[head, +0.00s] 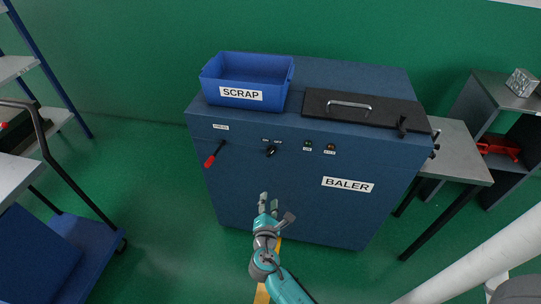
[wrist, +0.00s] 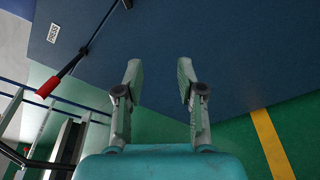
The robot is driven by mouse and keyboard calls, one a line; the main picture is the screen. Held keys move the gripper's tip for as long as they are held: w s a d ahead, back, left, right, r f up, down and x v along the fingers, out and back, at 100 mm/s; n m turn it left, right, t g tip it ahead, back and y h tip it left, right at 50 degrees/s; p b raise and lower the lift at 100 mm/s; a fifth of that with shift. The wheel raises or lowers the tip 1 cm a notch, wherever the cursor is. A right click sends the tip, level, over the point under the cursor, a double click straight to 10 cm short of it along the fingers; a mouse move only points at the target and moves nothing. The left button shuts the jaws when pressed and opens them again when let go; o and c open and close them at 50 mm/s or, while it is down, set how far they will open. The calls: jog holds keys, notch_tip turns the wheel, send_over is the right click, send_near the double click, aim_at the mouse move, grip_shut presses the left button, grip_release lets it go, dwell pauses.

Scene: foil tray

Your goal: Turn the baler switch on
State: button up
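The baler (head: 347,183) is a large blue cabinet with its name on the front. The baler switch (head: 271,151) is a small black rotary knob on the upper front, below a label with two words; its exact setting is too small to tell. My gripper (head: 269,203) is in front of the cabinet, below the switch and apart from it. In the wrist view my gripper (wrist: 159,85) is open and empty, its two fingers pointing at the blue front of the baler (wrist: 215,45). The switch does not show in the wrist view.
A red-handled lever (head: 213,156) sticks out left of the switch; it also shows in the wrist view (wrist: 50,86). Two small indicator lights (head: 319,146) are right of the switch. A blue scrap bin (head: 240,102) and a black lid (head: 365,110) are on top.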

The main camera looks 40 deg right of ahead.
aim_at(271, 153)
jog(key=w+d+r+h, duration=0.1)
jog(key=w+d+r, duration=0.1)
jog(key=w+d, duration=0.1)
jog(key=w+d+r+h, duration=0.1)
jog(key=w+d+r, duration=0.1)
jog(key=w+d, duration=0.2)
jog(key=w+d+r+n+h, duration=0.1)
jog(key=w+d, duration=0.3)
jog(key=w, duration=0.1)
jog(key=shift+d+r+g, duration=0.1)
jog(key=shift+r+g, duration=0.3)
grip_shut()
